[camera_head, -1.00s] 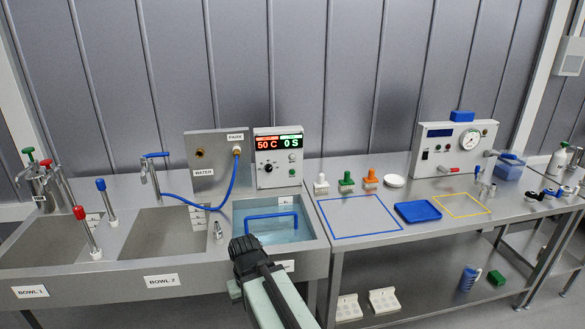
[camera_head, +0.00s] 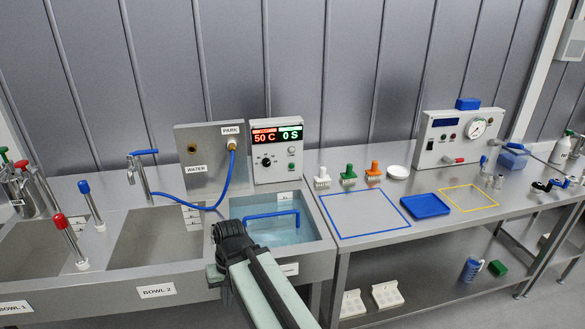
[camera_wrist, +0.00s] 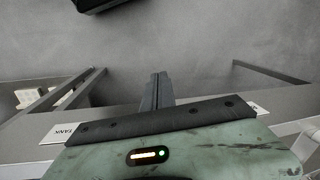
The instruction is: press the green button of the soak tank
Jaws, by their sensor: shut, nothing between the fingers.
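The control box (camera_head: 262,178) stands behind the soak tank (camera_head: 329,238), with a red "50 C" and a green "0 S" display. The tank holds water and a blue handle (camera_head: 271,216). My gripper (camera_head: 230,236) is over the tank's front left corner, in front of and below the box, apart from the button. In the wrist view its fingers (camera_wrist: 158,90) are together and empty; the button is not in that view.
A panel marked WATER and PARK (camera_head: 205,157) with a blue hose (camera_head: 207,208) stands left of the box. Two sinks with a tap (camera_head: 141,176) lie left. A bench (camera_head: 365,236) with brushes and a blue tray (camera_head: 425,206) lies right.

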